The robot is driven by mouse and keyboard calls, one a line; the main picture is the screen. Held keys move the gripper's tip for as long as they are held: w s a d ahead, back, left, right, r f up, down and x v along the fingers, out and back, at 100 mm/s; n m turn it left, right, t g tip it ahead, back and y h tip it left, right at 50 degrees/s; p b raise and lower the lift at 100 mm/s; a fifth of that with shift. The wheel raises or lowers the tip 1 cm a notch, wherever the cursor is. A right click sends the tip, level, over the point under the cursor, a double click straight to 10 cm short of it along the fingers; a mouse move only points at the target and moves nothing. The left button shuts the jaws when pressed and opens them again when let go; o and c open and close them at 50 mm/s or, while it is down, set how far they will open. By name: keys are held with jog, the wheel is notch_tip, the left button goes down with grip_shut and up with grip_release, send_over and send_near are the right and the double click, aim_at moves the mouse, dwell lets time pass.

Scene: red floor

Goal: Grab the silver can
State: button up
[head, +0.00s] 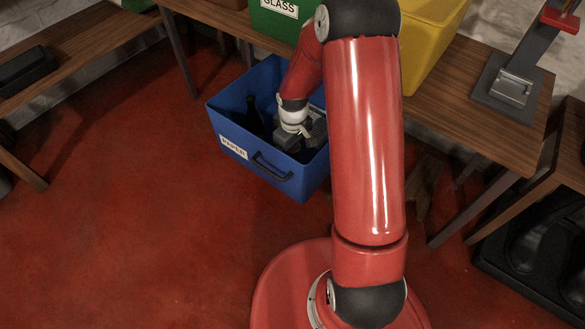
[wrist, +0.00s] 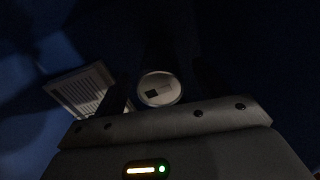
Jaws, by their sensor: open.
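A round, pale metallic can end (wrist: 160,88) shows in the wrist view, just beyond the edge of my gripper's body; it looks like the silver can seen end-on. Its sides are lost in the dark. My gripper (head: 300,136) is open and reaches down inside the blue bin (head: 232,132) labelled PAPER. The can lies ahead of my gripper, roughly in line with its middle. The fingers are hardly visible in the dark wrist view. In the head view I cannot make out the can, hidden by the arm and gripper.
A dark bottle (head: 254,112) stands in the bin left of my gripper. A pale ribbed object (wrist: 80,92) lies left of the can. The bin's walls surround my gripper. A green GLASS bin (head: 272,20) and a yellow bin (head: 432,40) stand behind on the wooden table (head: 470,90).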

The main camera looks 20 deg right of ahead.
notch_tip(320, 180, down, 2)
jog(key=shift+f, duration=0.2)
jog(key=c, duration=1.3)
jog(key=shift+r, duration=0.1)
